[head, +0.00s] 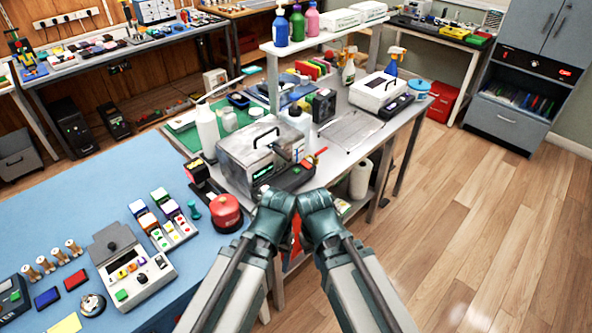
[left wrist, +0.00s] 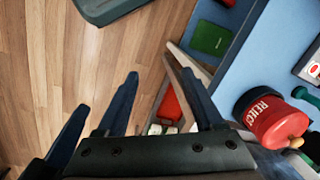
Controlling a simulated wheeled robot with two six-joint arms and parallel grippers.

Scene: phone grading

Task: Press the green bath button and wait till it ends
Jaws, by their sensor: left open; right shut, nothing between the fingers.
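The bath appears to be the grey metal box (head: 262,150) with a black lid handle and a lit green display, on the workbench. I cannot clearly make out its green button; the front's lower part is partly behind a dark tray and my wrists. My right gripper (head: 312,236) is shut and empty, just in front of the bench, with its fingers mostly hidden by the wrist. My left gripper is beside it, its fingers hidden in the head view. In the left wrist view my left gripper (left wrist: 162,88) is open and empty, above the floor and bench edge.
A red REJECT container (head: 226,212) stands on the blue table (head: 100,190), left of my wrists; it also shows in the left wrist view (left wrist: 275,118). A grey device (head: 131,265) with a green button is on that table. A white bottle (head: 207,132) stands left of the bath. Floor is clear at right.

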